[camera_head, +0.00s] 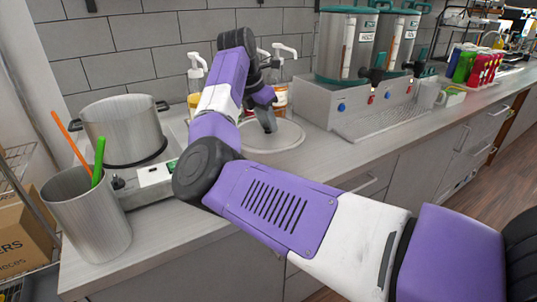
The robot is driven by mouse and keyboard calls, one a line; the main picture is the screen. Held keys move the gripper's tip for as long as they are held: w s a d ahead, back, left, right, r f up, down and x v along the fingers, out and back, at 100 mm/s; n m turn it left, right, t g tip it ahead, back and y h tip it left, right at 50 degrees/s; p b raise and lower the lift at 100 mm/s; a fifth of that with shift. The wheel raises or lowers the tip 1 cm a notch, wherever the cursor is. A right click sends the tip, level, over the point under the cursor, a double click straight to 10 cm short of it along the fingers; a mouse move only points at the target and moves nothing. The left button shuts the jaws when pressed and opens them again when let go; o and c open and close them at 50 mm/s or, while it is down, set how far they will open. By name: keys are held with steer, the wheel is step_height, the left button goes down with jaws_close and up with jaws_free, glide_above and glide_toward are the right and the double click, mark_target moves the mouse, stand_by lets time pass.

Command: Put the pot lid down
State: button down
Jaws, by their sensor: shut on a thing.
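The pot lid (286,138) is a pale round disc, level, at the counter right of the cooker. My gripper (269,127) points down over the lid's middle and is shut on it. The lid's handle is hidden by the fingers. I cannot tell whether the lid touches the counter or hangs just above it. The steel pot (122,130) stands uncovered on the cooker (155,172) at the left.
Pump bottles (196,75) stand close behind the lid. Steel drink dispensers (345,45) on a base with a drip tray (385,118) are to the right. A steel container (92,215) with green and orange utensils stands front left. The counter (330,150) has free room before the dispensers.

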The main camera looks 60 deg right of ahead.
step_height(320, 180, down, 11)
steer(key=shift+f+p, duration=0.2)
steer(key=shift+p, duration=0.4)
steer(key=shift+f, duration=0.15)
steer(key=c, duration=1.1)
jaws_free()
steer(key=shift+o, duration=0.2)
